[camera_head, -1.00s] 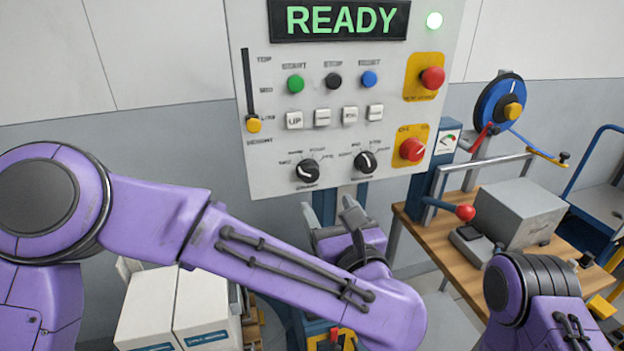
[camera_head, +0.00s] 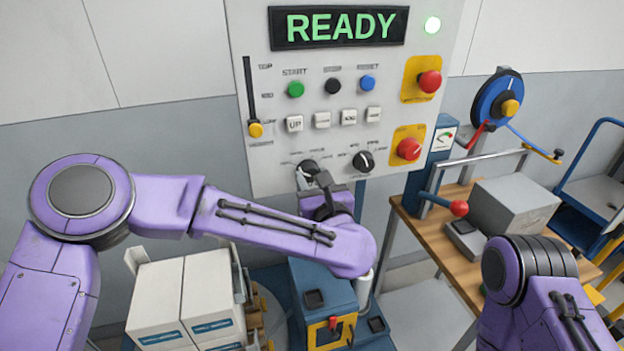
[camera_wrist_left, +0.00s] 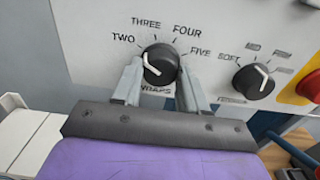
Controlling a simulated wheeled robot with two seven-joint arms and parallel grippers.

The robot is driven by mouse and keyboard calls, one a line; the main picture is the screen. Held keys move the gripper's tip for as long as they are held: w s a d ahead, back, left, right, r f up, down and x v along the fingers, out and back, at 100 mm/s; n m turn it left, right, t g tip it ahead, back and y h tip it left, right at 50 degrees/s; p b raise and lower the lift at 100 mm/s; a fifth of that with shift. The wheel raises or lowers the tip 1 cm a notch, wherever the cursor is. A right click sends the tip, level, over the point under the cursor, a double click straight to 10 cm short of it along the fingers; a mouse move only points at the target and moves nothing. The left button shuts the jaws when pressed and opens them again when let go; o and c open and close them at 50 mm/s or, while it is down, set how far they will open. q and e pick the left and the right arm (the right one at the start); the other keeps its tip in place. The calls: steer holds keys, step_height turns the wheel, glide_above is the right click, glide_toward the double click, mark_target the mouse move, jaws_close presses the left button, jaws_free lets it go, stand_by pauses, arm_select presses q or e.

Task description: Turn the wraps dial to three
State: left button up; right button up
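The wraps dial (camera_wrist_left: 161,62) is a round black knob with a white pointer line, low on the grey control panel (camera_head: 275,180). It also shows in the head view (camera_head: 307,167), partly covered by my left gripper (camera_head: 314,183). In the left wrist view the pointer slants up-left, towards the TWO side. The labels TWO, THREE, FOUR and FIVE arc above the dial. My left gripper (camera_wrist_left: 160,72) is open, one finger on each side of the dial; I cannot tell whether they touch it. My right gripper is out of view.
A second black dial (camera_wrist_left: 254,81) sits just right of the wraps dial. A red knob on yellow (camera_head: 409,149), push buttons and a slider (camera_head: 254,129) are also on the panel. White boxes (camera_head: 155,300) stand below left; a wooden bench (camera_head: 430,237) stands right.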

arm_select(q)
steer(key=shift+c, duration=0.7)
steer(key=shift+m, duration=0.3)
steer(key=m+b, duration=0.1)
steer(key=m, duration=0.1)
steer(key=shift+m, duration=0.4)
steer(key=shift+m+b, duration=0.55)
steer(key=shift+m, duration=1.55)
steer(key=o, duration=1.1)
steer(key=shift+c, duration=0.2)
